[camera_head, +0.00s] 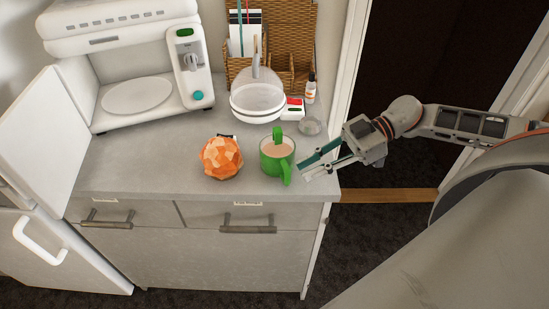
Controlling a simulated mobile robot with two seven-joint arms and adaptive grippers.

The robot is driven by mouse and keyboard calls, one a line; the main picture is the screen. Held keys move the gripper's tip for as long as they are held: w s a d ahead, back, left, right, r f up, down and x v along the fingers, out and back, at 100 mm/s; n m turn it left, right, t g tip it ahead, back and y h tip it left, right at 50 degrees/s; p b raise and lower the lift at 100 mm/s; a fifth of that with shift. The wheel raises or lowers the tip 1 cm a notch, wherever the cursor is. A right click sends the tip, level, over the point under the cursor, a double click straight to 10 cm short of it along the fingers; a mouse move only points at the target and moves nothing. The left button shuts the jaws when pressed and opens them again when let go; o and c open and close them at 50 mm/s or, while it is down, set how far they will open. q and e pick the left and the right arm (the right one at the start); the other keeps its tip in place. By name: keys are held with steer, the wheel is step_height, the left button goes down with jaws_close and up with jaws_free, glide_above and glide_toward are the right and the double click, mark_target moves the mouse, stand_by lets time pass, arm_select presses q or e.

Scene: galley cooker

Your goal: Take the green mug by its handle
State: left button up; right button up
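The green mug (266,161) stands upright on the grey counter, with a light brown content showing inside its rim. A green handle-like part (287,174) sticks out at its front right. Another green part rises at its back rim; I cannot tell what it is. My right gripper (303,170) reaches in from the right, just right of the mug and its front handle part. Its fingers are apart with nothing between them, and they point left toward the mug. Whether a fingertip touches the mug is unclear. My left gripper is out of view.
An orange faceted object (220,158) sits close left of the mug. Behind are a white pan (257,103), a clear glass item (310,126), a small bottle (310,90) and a wicker rack (298,40). An open white microwave (120,50) stands at left. The counter's front strip is clear.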

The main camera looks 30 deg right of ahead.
mark_target(291, 177)
steer(key=shift+s+a+f, duration=0.1)
steer(key=shift+a+f, duration=0.1)
steer(key=shift+a, duration=0.35)
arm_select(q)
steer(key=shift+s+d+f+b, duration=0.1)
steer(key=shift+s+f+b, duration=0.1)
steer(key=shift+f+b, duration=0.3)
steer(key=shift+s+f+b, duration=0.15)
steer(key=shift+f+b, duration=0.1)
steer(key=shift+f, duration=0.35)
arm_select(e)
steer(key=shift+r+x, duration=0.15)
steer(key=shift+x, duration=1.2)
steer(key=shift+r+x, duration=0.15)
steer(key=shift+x, duration=1.2)
steer(key=shift+a, duration=0.15)
jaws_close()
